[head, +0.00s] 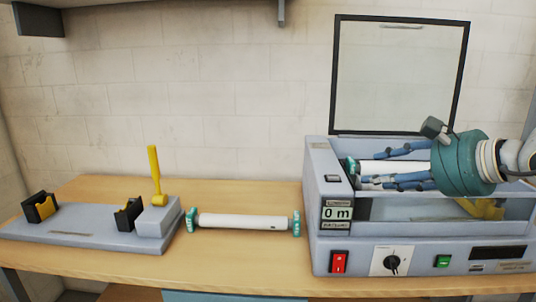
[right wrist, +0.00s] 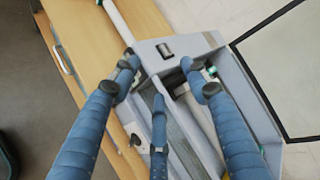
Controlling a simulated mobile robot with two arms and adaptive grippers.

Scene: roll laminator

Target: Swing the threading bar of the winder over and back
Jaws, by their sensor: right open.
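The grey-blue machine (head: 322,190) on the right of the table has an open top bay and a "0 m" display. A white roll (head: 395,167) lies in the bay, with a teal end piece at its left. A yellow part (head: 482,208) shows low in the machine at the right, partly behind my wrist. I cannot tell which part is the threading bar. My right gripper (head: 368,167) is over the bay, pointing left, fingers spread and empty. In the right wrist view its fingers (right wrist: 160,78) spread above the machine's left end; contact is unclear. My left gripper is not in view.
The machine's framed clear cover (head: 400,75) stands raised behind it. A white roller with teal ends (head: 243,221) lies on the table (head: 255,265). A grey stand (head: 75,236) with black and yellow holders and an upright yellow lever (head: 155,177) is at the left.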

